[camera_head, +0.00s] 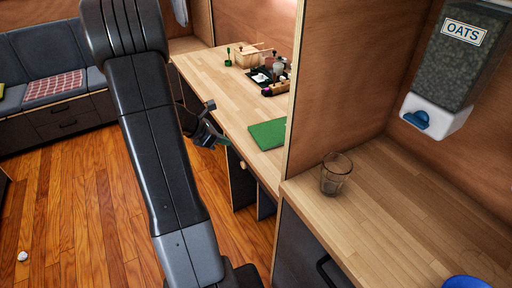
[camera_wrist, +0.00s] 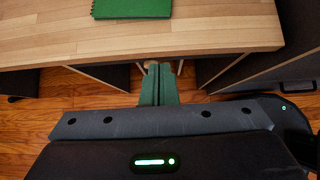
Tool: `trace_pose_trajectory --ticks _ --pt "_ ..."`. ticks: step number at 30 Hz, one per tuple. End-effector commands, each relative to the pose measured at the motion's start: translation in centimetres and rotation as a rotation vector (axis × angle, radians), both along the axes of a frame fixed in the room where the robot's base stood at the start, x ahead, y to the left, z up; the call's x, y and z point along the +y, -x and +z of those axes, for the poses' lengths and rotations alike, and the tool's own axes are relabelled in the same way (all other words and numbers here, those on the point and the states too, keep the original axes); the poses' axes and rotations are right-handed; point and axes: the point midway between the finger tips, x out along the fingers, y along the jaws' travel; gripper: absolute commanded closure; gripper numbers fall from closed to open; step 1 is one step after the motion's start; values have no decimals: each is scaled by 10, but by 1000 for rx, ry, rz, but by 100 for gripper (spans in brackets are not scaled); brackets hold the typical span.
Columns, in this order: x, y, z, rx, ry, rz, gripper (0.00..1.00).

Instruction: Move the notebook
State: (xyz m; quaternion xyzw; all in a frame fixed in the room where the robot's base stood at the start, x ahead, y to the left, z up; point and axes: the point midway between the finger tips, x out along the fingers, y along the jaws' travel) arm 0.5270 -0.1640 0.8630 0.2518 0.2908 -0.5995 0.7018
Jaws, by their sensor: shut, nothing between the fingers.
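The green notebook (camera_head: 268,134) lies flat on the wooden desk, partly hidden by the wooden partition in the head view. In the wrist view, my gripper's green fingers (camera_wrist: 160,84) are together and empty, in front of the desk edge.
The wooden desk (camera_head: 215,83) has clear space between the notebook and a dark tray (camera_head: 270,76) of small items. A wooden partition (camera_head: 341,75) separates it from a counter (camera_head: 400,205) with a glass (camera_head: 335,175). An oats dispenser (camera_head: 460,62) hangs at right.

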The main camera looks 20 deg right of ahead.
Motion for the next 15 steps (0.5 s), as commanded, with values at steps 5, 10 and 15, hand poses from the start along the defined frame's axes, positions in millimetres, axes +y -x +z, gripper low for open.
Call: trace_pose_trajectory --ticks 5,10,15 --pt "-9 -3 -11 7 7 7 100" --pt "-31 -6 -33 8 5 5 100" --pt "-57 -10 -60 9 5 4 100"
